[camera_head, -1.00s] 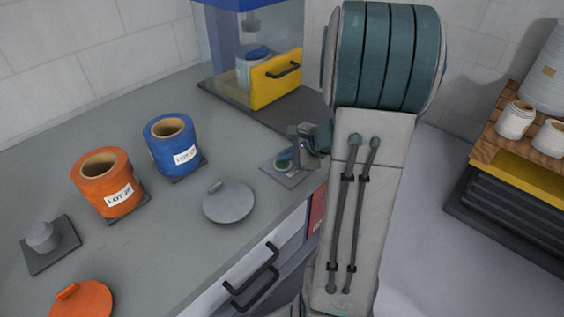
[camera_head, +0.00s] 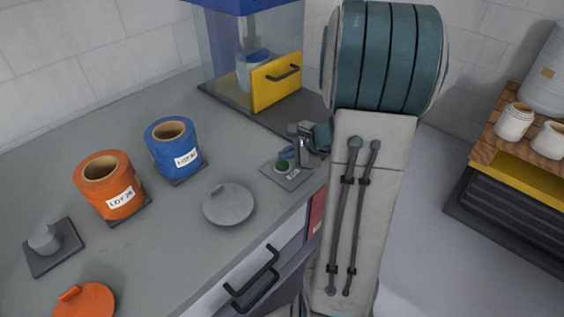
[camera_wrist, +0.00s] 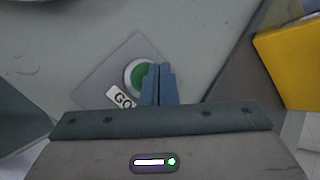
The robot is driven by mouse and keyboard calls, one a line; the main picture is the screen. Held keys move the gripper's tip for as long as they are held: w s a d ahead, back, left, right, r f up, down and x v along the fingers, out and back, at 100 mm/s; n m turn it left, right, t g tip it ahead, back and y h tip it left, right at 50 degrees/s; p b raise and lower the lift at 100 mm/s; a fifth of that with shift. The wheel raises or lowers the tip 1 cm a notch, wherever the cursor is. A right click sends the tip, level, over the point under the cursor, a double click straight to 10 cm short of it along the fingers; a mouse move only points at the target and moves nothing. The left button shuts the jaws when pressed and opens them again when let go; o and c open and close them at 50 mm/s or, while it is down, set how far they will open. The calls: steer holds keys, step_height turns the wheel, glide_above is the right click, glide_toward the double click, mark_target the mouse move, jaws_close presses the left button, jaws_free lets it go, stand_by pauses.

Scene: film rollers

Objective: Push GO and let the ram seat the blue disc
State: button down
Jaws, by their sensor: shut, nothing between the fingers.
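The green GO button (camera_head: 283,166) sits on a grey plate labelled GO at the counter's right edge. It also shows in the wrist view (camera_wrist: 138,76). My gripper (camera_wrist: 159,68) is shut and empty, its fingertips over the button's right edge in that view; I cannot tell whether they touch it. In the head view my gripper (camera_head: 303,158) is just right of the button. The clear-walled press behind holds a pale container with the blue disc (camera_head: 258,55) at its top. The grey ram (camera_head: 253,38) reaches down to the disc. The yellow front panel (camera_head: 276,82) hides the container's lower part.
A blue LOT roller (camera_head: 172,148) and an orange one (camera_head: 107,185) stand on the counter. A grey lid (camera_head: 229,205), an orange lid (camera_head: 82,301) and a grey knob on a dark plate (camera_head: 44,240) lie nearby. Black drawer handles (camera_head: 255,280) jut from the counter's front.

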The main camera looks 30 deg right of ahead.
mark_target(286, 165)
step_height(286, 165, up, 5)
steer(key=p, duration=0.3)
steer(key=shift+p, duration=0.4)
stand_by(0.4)
steer(key=s+a+r+n+g+p, duration=0.1)
steer(key=s+a+r+n+g, duration=0.1)
steer(key=s+a+r+n, duration=0.25)
steer(key=s+a+r+n+g+p, duration=0.1)
steer(key=s+a+n+g, duration=0.15)
steer(key=a+n, duration=0.4)
steer(key=s+a+r+n+h+p, duration=0.1)
steer(key=s+a+r+n+h, duration=0.1)
steer(key=s+n, duration=0.2)
steer(key=s+a+r+n+h+p, duration=0.1)
steer(key=s+r+n+h, duration=0.1)
steer(key=s+n, duration=0.3)
steer(key=shift+s+a+r+h, duration=0.4)
steer(key=shift+s+r, duration=0.1)
steer(key=shift+s, duration=0.35)
steer(key=shift+g, duration=0.25)
stand_by(0.7)
